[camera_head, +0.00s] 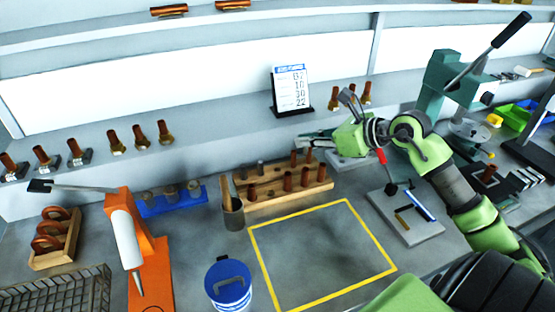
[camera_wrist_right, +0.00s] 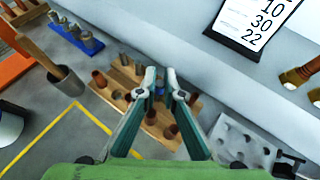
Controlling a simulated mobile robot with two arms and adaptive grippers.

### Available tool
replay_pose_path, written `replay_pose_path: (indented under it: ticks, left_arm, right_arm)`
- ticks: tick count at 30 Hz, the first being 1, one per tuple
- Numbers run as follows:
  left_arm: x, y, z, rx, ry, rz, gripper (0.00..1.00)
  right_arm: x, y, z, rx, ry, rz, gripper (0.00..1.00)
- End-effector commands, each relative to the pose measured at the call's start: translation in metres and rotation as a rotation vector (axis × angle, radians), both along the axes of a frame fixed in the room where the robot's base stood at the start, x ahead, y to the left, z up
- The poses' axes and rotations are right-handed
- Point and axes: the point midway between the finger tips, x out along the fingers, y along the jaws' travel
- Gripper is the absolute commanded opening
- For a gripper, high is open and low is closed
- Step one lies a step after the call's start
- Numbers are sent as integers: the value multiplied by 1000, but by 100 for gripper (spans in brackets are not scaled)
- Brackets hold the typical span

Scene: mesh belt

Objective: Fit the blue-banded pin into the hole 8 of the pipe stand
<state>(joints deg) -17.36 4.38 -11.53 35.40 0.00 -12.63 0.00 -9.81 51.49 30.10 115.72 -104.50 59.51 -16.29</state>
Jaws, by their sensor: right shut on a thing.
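The wooden pipe stand (camera_head: 275,202) is on the bench at centre, with several brown and grey pins upright in its stepped rows. It also shows below the fingers in the right wrist view (camera_wrist_right: 120,78). My right gripper (camera_head: 348,98) is above and to the right of the stand in the head view. Its fingers (camera_wrist_right: 159,80) are close together on a thin thing, with a small blue patch (camera_wrist_right: 159,91) between them that fits the blue-banded pin. Most of the pin is hidden by the fingers. The hole numbers are too small to read. My left gripper is not in view.
A blue rack (camera_head: 172,203) and an orange press (camera_head: 140,255) are farther left. The yellow-outlined area (camera_head: 320,255) is clear. A number card (camera_head: 291,90) stands behind.

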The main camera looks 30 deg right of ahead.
Motion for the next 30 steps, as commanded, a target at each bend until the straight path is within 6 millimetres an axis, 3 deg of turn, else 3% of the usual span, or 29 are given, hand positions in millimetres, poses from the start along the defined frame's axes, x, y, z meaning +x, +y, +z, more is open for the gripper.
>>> replay_pose_path:
  ticks: [5,12,20,25,30]
  left_arm:
    - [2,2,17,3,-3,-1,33]
    - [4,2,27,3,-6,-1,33]
    - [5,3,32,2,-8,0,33]
    - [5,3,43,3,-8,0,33]
    - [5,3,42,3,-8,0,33]
  right_arm:
    - [33,16,-10,4,-3,1,0]
    - [62,31,-54,4,-2,0,0]
    - [77,38,-74,4,-1,0,0]
    - [76,37,-99,4,1,-1,0]
    - [76,37,-106,0,-1,0,0]
